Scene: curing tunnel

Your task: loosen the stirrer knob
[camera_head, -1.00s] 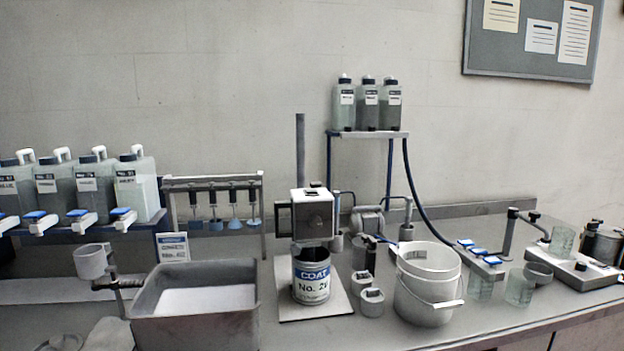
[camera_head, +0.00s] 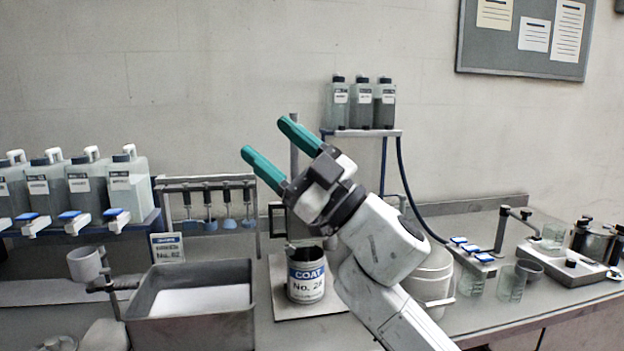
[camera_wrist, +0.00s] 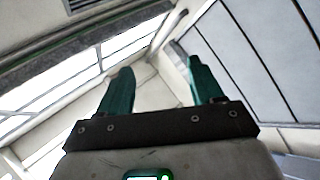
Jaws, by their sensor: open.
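The stirrer stands at mid-bench. In the head view its upright post (camera_head: 294,150) and a dark bracket (camera_head: 276,221) at its left side show. Most of its motor head is hidden behind my arm, and I cannot make out its knob. A can labelled COAT (camera_head: 306,279) stands on the stirrer's base plate, under the head. My gripper (camera_head: 264,137) is open and empty, its two teal fingers pointing up and left in front of the post. The wrist view shows the open fingers (camera_wrist: 160,66) against ceiling and windows only.
A grey tray (camera_head: 190,318) stands left of the can, and a rack of hanging stirrers (camera_head: 207,184) behind it. A white bucket (camera_head: 437,283) is partly behind my arm. A bottle shelf (camera_head: 362,133) rises behind. Jugs (camera_head: 128,188) line the left.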

